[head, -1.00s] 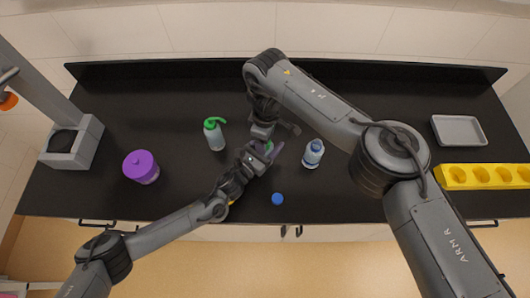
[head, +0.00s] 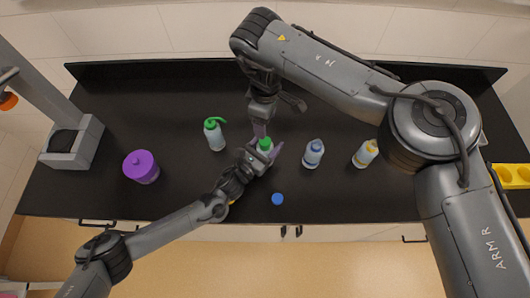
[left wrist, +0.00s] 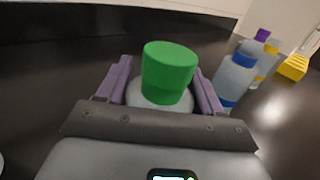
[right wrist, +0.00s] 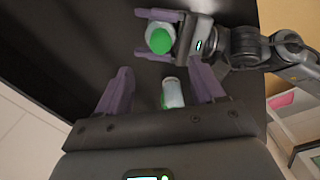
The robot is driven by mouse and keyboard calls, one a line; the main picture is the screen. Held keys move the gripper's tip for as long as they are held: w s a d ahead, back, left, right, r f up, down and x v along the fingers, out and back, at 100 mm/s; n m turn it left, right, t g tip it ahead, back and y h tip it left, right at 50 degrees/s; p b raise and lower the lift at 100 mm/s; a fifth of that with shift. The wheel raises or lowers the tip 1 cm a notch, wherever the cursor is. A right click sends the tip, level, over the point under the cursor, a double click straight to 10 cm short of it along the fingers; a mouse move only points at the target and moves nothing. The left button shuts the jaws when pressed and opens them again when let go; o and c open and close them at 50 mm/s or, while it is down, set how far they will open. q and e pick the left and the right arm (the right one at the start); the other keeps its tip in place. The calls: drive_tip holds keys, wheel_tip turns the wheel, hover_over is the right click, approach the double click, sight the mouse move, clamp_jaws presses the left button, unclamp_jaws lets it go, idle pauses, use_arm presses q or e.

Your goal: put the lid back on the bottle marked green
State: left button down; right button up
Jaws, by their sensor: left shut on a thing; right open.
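My left gripper (head: 267,150) is shut on a pale bottle (left wrist: 150,99), upright at the front middle of the bench. A green lid (head: 265,144) sits on top of this bottle; in the left wrist view the lid (left wrist: 169,72) looks about level, with the bottle's pale shoulder below it. I cannot see whether it is screwed tight. My right gripper (right wrist: 160,68) is open and empty, apart from the lid, behind and above the bottle in the head view. The right wrist view shows the green lid (right wrist: 160,41) between the left gripper's fingers.
A green-spouted bottle (head: 215,137) and a purple jar (head: 141,167) stand left. A blue-marked bottle (head: 313,154) and a yellow-marked bottle (head: 365,154) stand right. A blue disc (head: 277,199) lies near the front edge. A yellow rack (head: 513,177) is far right.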

drive_tip(key=shift+r, duration=1.25)
use_arm(q)
drive_tip(key=shift+c, duration=0.4)
unclamp_jaws()
drive_tip(key=v, duration=1)
drive_tip(key=shift+s+a, duration=0.3)
use_arm(e)
drive_tip(key=shift+a+r, duration=0.1)
